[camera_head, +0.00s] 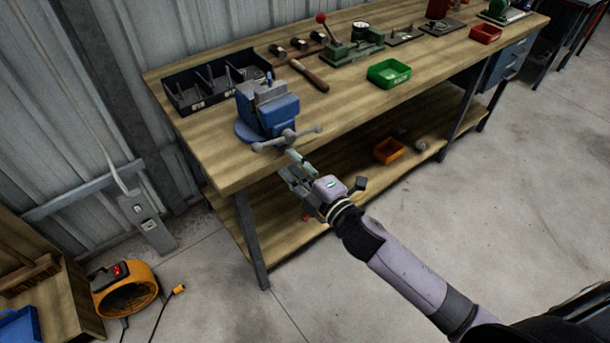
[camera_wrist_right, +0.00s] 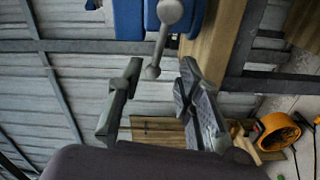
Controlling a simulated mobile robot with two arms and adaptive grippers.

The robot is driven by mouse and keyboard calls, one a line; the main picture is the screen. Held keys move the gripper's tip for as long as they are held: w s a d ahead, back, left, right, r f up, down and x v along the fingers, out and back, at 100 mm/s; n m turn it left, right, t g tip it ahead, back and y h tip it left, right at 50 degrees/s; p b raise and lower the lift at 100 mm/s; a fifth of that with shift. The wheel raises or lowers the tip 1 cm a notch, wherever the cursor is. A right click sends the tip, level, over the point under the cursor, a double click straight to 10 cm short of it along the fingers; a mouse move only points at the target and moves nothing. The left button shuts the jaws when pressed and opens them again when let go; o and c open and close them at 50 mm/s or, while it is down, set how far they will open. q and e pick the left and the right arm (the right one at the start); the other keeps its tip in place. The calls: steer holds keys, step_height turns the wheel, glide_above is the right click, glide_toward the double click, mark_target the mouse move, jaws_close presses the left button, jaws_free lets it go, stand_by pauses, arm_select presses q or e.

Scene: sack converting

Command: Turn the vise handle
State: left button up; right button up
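The blue vise (camera_head: 268,108) is mounted at the near left corner of the wooden workbench. Its grey metal handle (camera_head: 287,138), a bar with ball ends, lies across its front, slightly tilted. My right gripper (camera_head: 292,165) is open and empty just in front of and below the handle, apparently apart from it. In the right wrist view the handle (camera_wrist_right: 162,38) points down, and its lower ball end appears between the open fingertips (camera_wrist_right: 160,72). I cannot tell the exact depth gap. The blue vise body (camera_wrist_right: 190,15) is partly cut off at the top. My left gripper is not in view.
A black divided bin (camera_head: 212,88) stands behind the vise. An orange fan (camera_head: 125,290) is on the floor.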

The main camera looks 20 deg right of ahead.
steer(key=shift+v, duration=2.3)
steer(key=s+d+f+m+g+h, duration=0.1)
steer(key=d+f+m+g+h, duration=0.15)
steer(key=f, duration=0.75)
steer(key=d+f+m+g+h, duration=0.1)
steer(key=d+f+m, duration=0.2)
steer(key=f, duration=0.8)
steer(key=s+d+f+m+g+h, duration=0.1)
steer(key=s+d+f+m+g, duration=0.1)
steer(key=s+f, duration=0.45)
steer(key=s+d+f+m+g+h, duration=0.1)
steer(key=s+d+f+m+g, duration=0.15)
steer(key=f, duration=0.75)
steer(key=s+f+m+g, duration=0.2)
steer(key=s+f, duration=0.4)
steer(key=s, duration=0.4)
steer(key=s+a+f+m+g, duration=0.1)
steer(key=s+f+m+g, duration=0.2)
steer(key=s+f, duration=0.3)
steer(key=s+f+m+g, duration=0.2)
steer(key=s+f, duration=0.4)
steer(key=s, duration=1)
steer(key=shift+s+a+f+m+g+h, duration=0.25)
steer(key=shift+m+g+h, duration=0.1)
steer(key=shift+g, duration=0.15)
